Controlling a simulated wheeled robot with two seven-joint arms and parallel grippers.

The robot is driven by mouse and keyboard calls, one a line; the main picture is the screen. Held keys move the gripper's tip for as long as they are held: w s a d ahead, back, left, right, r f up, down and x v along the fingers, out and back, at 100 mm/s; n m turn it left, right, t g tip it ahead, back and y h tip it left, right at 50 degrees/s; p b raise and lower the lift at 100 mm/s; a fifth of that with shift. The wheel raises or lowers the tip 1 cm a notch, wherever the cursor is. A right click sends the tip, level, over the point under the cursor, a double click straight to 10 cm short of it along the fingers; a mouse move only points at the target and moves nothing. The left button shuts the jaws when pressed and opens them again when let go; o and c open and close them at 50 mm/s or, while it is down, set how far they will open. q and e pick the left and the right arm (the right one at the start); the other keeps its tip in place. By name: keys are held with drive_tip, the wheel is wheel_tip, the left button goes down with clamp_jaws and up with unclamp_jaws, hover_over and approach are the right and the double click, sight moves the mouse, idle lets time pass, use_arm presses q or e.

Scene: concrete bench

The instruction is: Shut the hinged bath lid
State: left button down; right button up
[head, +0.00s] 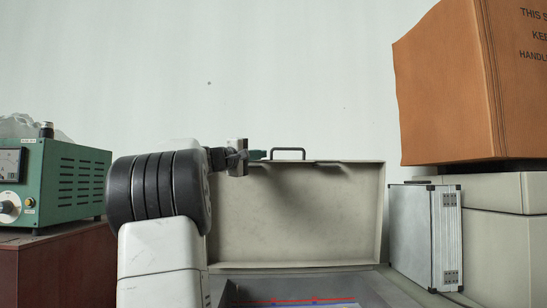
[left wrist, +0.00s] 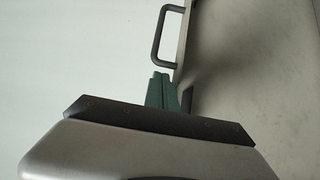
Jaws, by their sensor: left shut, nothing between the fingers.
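The bath lid (head: 300,215) is a pale grey panel standing upright, open, at the back of the bath. Its dark handle (head: 288,150) is on the top edge; the handle also shows in the left wrist view (left wrist: 159,40). The bath (head: 375,288) is at the bottom of the head view, only partly visible, with red and blue marks inside. My left gripper (head: 263,154) is at the lid's top edge, just left of the handle. Its green fingers (left wrist: 161,90) are shut and empty, close to the lid edge; contact is unclear. My right gripper is not in view.
A green instrument box (head: 70,180) sits on a dark red cabinet (head: 60,265) at left. A silver case (head: 425,235) stands right of the lid. A large orange-brown carton (head: 450,90) rests above pale boxes (head: 500,240) at right. The space above the lid is clear.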

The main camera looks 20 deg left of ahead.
use_arm(q)
drive_tip(key=shift+x, duration=0.95)
drive_tip(key=shift+s+d, duration=0.1)
